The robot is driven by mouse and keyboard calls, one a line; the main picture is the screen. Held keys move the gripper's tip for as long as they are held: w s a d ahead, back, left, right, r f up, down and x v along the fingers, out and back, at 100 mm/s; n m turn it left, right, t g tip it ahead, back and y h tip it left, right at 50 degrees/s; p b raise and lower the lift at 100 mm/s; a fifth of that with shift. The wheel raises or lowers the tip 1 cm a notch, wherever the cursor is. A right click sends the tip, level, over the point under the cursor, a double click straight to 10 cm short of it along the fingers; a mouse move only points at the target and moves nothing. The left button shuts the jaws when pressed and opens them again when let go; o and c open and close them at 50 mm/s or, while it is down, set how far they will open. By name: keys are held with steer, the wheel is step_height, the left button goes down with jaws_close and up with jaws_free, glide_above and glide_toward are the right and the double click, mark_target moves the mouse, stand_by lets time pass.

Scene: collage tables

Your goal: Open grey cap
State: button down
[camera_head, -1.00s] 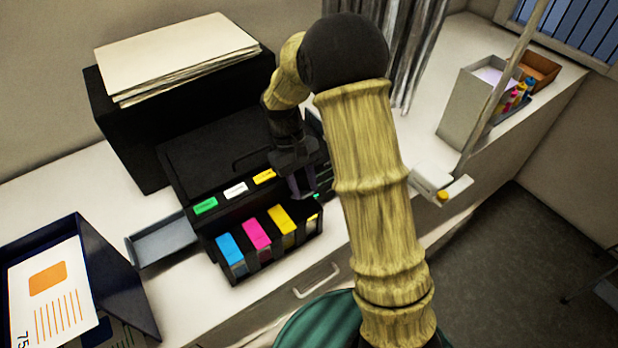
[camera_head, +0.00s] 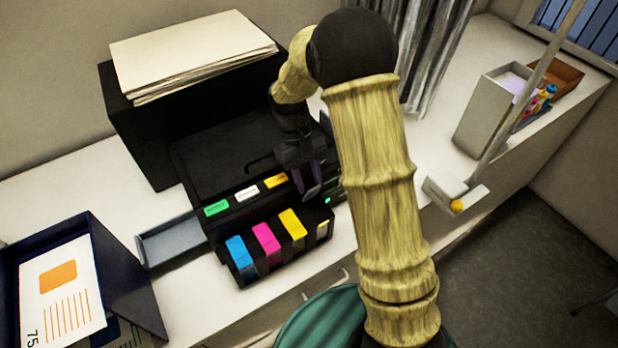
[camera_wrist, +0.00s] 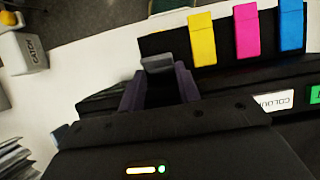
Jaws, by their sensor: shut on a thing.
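The black printer (camera_head: 215,165) has a row of ink tanks at its front: blue (camera_head: 241,256), magenta (camera_head: 267,243) and yellow (camera_head: 293,229). A further tank (camera_head: 323,230) at the right end shows a small yellow patch. My gripper (camera_head: 312,190) reaches down at the right end of this row. In the wrist view, its purple fingers (camera_wrist: 159,84) are shut on a small grey cap (camera_wrist: 157,64), to the left of the yellow cap (camera_wrist: 201,40). The head view hides the grey cap behind the gripper, and whether it is lifted is unclear.
A paper stack (camera_head: 190,55) lies on a black box behind the printer. A grey tray (camera_head: 172,242) sits left of it, and a dark blue box (camera_head: 125,255) holds printed sheets. A white box (camera_head: 490,110) stands right. My arm covers the middle of the counter.

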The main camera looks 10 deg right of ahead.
steer(key=shift+w+a+f, duration=0.15)
steer(key=c, duration=1.3)
jaws_free()
steer(key=o, duration=0.3)
steer(key=shift+w+f, duration=0.15)
steer(key=shift+w, duration=0.2)
steer(key=shift+s+r, duration=0.2)
steer(key=shift+r, duration=0.05)
steer(key=shift+w+r, duration=0.2)
steer(key=b+v, duration=0.3)
steer(key=v, duration=1.3)
steer(key=shift+w+r+b, duration=0.15)
steer(key=shift+r+b, duration=0.1)
steer(key=shift+b, duration=0.1)
steer(key=shift+a, duration=0.1)
